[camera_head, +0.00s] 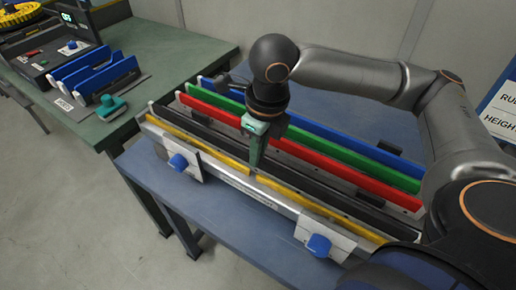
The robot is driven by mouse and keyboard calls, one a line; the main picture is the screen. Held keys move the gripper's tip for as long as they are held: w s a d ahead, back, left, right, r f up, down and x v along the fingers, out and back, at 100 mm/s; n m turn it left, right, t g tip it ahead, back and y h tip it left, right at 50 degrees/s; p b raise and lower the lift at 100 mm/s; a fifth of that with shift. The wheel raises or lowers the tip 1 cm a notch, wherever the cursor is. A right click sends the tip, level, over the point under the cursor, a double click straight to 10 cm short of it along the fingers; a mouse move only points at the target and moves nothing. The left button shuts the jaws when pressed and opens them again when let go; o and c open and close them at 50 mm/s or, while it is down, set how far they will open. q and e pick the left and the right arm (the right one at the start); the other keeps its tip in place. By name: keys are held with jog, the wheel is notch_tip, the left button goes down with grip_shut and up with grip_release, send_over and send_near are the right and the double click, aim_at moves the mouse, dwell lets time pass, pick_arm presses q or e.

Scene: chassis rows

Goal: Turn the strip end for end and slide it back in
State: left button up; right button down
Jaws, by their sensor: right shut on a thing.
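My right gripper (255,160) points down over the middle of the rack, with its fingertips at the top edge of the yellow strip (213,151). It is shut on this strip, though the fingers hide the gripped spot. The yellow strip lies lengthwise along the front of the long metal rack (262,194), in front of a black strip (330,194). How deep it sits in its row cannot be told. Behind are red (330,171), green (365,168) and blue (385,158) strips, parallel to it. My left gripper is not in view.
The rack stands on a blue table (216,214), with blue knobs (178,162) (319,245) on its front clamps. A green bench (165,55) at the left holds blue-panelled holders (100,80) and a teal tool (111,107). The blue table is clear behind the rack.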

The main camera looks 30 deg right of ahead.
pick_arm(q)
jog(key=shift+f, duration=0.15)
pick_arm(e)
jog(key=shift+f, duration=0.35)
jog(key=c, duration=0.8)
grip_release()
jog(key=shift+r, duration=0.3)
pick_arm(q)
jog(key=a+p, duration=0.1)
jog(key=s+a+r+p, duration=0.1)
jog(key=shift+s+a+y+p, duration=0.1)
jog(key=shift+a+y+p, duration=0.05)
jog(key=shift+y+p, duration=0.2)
pick_arm(e)
notch_tip(320, 180, up, 12)
jog(key=s, duration=0.1)
jog(key=shift+s+d, duration=0.25)
jog(key=shift+d, duration=0.05)
jog(key=shift+f, duration=0.15)
